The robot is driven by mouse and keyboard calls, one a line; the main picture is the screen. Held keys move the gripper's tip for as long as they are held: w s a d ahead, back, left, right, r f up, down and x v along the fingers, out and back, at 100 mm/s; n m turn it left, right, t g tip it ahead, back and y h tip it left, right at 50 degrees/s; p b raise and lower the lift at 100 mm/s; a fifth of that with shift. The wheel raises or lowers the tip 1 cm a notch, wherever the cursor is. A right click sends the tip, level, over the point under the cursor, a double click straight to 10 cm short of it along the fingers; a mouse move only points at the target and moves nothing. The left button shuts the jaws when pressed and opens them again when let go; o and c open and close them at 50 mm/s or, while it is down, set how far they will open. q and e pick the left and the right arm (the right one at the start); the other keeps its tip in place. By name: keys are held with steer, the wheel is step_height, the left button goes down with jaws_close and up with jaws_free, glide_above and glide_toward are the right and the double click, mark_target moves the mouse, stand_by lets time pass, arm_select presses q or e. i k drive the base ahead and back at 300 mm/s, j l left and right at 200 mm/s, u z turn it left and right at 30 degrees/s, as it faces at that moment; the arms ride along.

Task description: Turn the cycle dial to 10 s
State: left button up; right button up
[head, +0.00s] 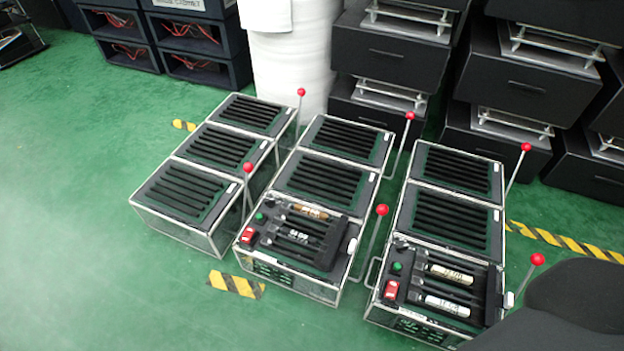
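No cycle dial with a readable 10 s mark can be made out at this size. The middle fixture's front unit (272,271) has a small green round control (259,216) and a red switch (247,235). The right fixture's front unit (408,325) has a similar green round control (397,267) and a red switch (391,289). I cannot tell whether either green control is the dial. Neither of my grippers shows. A dark rounded shape at the lower right may be part of my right arm, and it hides the floor there.
Upright levers with red balls (382,210) stand along the fixtures' right sides. The left fixture row (185,228) has only slotted tops. Black cabinets (390,55) and a white roll (290,60) stand behind. Green floor (80,200) is open at left; yellow-black tape (236,284) marks it.

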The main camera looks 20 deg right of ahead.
mark_target(270, 202)
steer(key=i+j+z, duration=0.15)
steer(key=z, duration=0.25)
steer(key=i+j+z, duration=0.4)
steer(key=i+l, duration=0.15)
steer(key=i, duration=0.3)
